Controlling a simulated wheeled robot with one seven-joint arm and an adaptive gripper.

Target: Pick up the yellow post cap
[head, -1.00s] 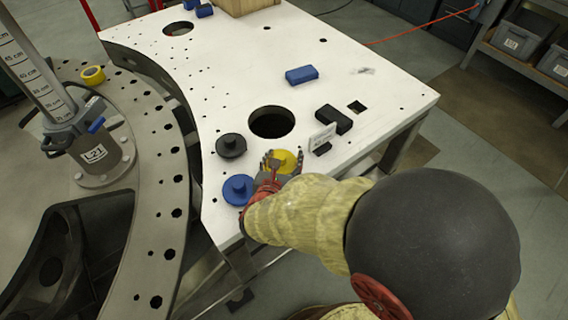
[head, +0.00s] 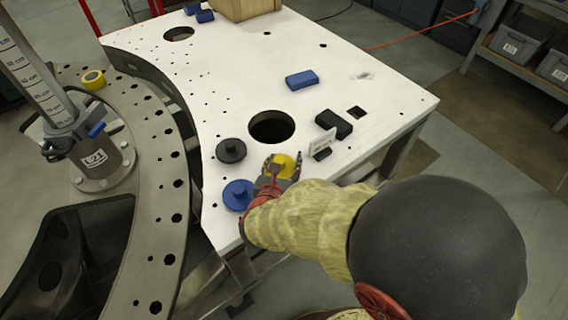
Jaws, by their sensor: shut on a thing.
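The yellow post cap (head: 282,165) is near the front of the white plate (head: 370,120). My gripper (head: 281,170) is shut on it, with fingers on both sides. The cap's lower part is partly hidden by the fingers and my arm. I cannot tell for sure whether it is clear of the plate's surface.
A blue cap (head: 237,195) sits just left of my gripper and a black cap (head: 231,150) behind it. A large round hole (head: 271,126) lies beyond. A small label stand (head: 318,145) and a black block (head: 334,123) are close on the right. A blue block (head: 301,79) lies farther back.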

